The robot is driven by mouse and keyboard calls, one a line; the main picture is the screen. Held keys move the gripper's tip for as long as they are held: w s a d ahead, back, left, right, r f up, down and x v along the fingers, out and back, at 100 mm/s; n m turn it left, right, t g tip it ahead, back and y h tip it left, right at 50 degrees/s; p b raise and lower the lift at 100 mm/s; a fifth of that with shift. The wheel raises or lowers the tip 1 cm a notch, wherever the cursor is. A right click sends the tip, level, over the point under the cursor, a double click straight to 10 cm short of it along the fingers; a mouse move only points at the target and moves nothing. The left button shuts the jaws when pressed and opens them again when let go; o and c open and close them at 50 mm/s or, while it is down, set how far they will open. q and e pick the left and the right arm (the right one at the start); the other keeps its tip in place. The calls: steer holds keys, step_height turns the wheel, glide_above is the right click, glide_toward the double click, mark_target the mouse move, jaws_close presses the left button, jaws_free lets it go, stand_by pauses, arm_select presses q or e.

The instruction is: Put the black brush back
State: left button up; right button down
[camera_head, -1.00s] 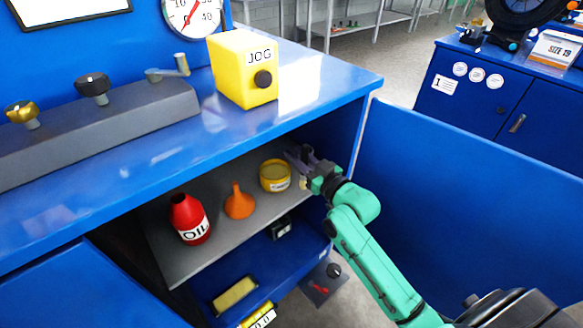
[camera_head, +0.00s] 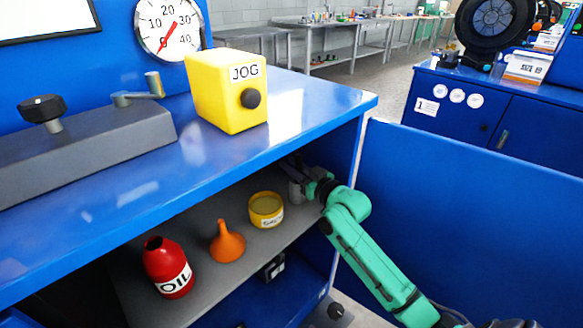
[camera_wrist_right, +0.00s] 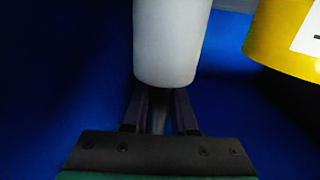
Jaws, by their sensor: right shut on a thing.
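My right gripper (camera_head: 301,170) reaches into the open cabinet, over the back right of the grey shelf (camera_head: 210,284). A pale grey cylinder (camera_head: 296,191) stands there, right of a yellow tin (camera_head: 266,210). In the right wrist view, the cylinder (camera_wrist_right: 172,45) is directly in front of my fingers (camera_wrist_right: 160,112) and hides their tips. A narrow dark piece shows between the fingers; they are shut on it. It fits the black brush, but most of it is hidden and its shape cannot be told. My left gripper is not in view.
An orange funnel (camera_head: 227,243) and a red oil bottle (camera_head: 168,268) stand on the shelf, left of the tin. The blue worktop (camera_head: 320,97) overhangs the shelf. The blue open door (camera_head: 470,225) stands right of my arm. A yellow JOG box (camera_head: 226,92) is on top.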

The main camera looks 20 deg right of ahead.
steer(key=shift+f, duration=0.15)
steer(key=c, duration=0.7)
jaws_free()
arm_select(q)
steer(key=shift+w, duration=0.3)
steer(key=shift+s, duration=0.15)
arm_select(e)
steer(key=v, duration=1.2)
steer(key=shift+r, duration=0.2)
